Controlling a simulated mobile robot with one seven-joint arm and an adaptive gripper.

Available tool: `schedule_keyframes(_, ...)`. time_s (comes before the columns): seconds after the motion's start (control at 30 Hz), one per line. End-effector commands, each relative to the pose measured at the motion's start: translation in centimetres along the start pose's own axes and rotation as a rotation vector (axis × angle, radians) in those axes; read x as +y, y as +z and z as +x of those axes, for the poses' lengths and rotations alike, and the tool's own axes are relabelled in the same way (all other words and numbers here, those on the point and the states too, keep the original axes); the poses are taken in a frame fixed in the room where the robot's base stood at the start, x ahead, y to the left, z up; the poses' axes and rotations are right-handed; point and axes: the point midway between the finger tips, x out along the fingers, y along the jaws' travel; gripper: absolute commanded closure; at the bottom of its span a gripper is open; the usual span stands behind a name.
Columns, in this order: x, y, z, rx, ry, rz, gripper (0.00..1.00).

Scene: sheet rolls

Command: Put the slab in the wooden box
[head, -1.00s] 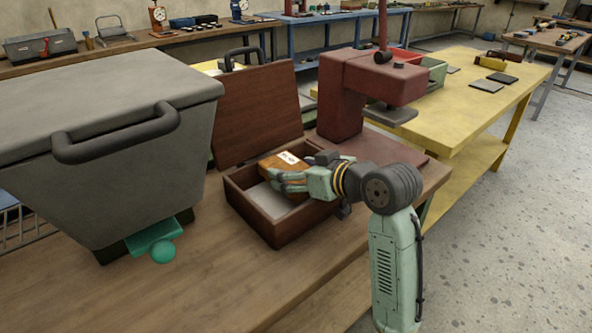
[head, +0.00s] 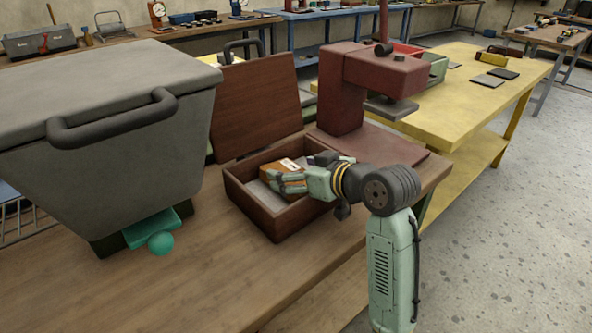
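The wooden box (head: 281,222) stands on the wooden workbench with its lid (head: 255,105) raised at the back left. The slab (head: 281,168), orange-brown with a white label, is in the box's opening, tilted and lower than the rim in part. My gripper (head: 290,182) reaches in from the right over the box's right wall, its pale green fingers at the slab. The fingers seem shut on the slab's near right side. The far finger and the slab's underside are hidden.
A large grey bin (head: 110,150) with a black handle stands left of the box. A dark red press (head: 345,95) stands behind the box at right. The bench front (head: 200,285) is bare.

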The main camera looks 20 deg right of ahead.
Motion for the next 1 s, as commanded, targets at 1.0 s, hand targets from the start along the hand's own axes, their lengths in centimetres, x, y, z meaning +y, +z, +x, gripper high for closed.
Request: schedule_keyframes(1.0,0.1,-1.0,-8.8,0.001,0.003,-0.002,0.09)
